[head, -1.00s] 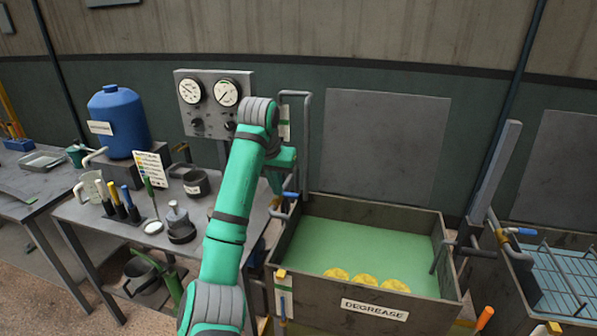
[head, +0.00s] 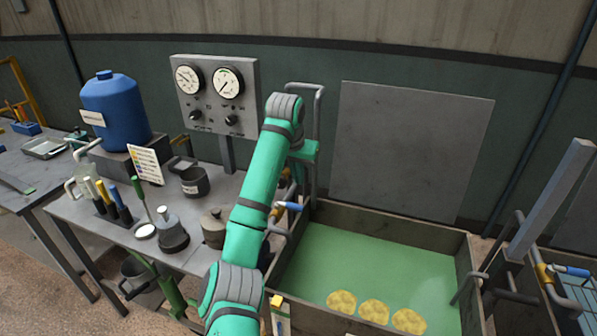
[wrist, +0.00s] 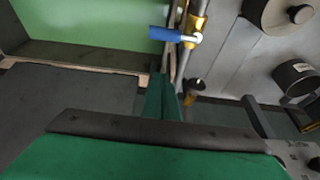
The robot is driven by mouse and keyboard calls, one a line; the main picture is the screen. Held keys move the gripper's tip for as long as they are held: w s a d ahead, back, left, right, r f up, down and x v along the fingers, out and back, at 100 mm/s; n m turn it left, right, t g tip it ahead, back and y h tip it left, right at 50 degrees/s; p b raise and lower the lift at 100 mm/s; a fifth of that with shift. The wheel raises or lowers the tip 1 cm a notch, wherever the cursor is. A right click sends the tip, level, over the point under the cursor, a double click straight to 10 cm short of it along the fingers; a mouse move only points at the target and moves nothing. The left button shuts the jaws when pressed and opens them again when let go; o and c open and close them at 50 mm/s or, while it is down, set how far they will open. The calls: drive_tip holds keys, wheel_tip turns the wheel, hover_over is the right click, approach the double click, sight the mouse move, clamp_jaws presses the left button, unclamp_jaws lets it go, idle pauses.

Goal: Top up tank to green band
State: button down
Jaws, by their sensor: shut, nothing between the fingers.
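The tank (head: 335,210) is an open grey box with green liquid (head: 385,262) inside and yellow round pieces (head: 374,311) in its near part. A valve with a blue lever (head: 288,206) sits on piping at the tank's left end. The wrist view also shows the blue lever (wrist: 170,34) on a brass fitting (wrist: 197,28). My gripper (head: 306,150) is shut and empty above and behind the valve, near the upright pipe.
A gauge panel (head: 215,100) stands left of my arm. The bench holds a blue drum (head: 115,108), a dark pot (head: 190,182) and several handled tools. A bent grey pipe (head: 318,120) rises beside my gripper. A second tank with blue-handled valve (head: 572,270) is at right.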

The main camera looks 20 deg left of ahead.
sight(291, 206)
wheel_tip(291, 206, down, 6)
drive_tip(key=s, duration=0.2)
idle(0.4)
drive_tip(key=shift+s+r, duration=0.1)
idle(0.3)
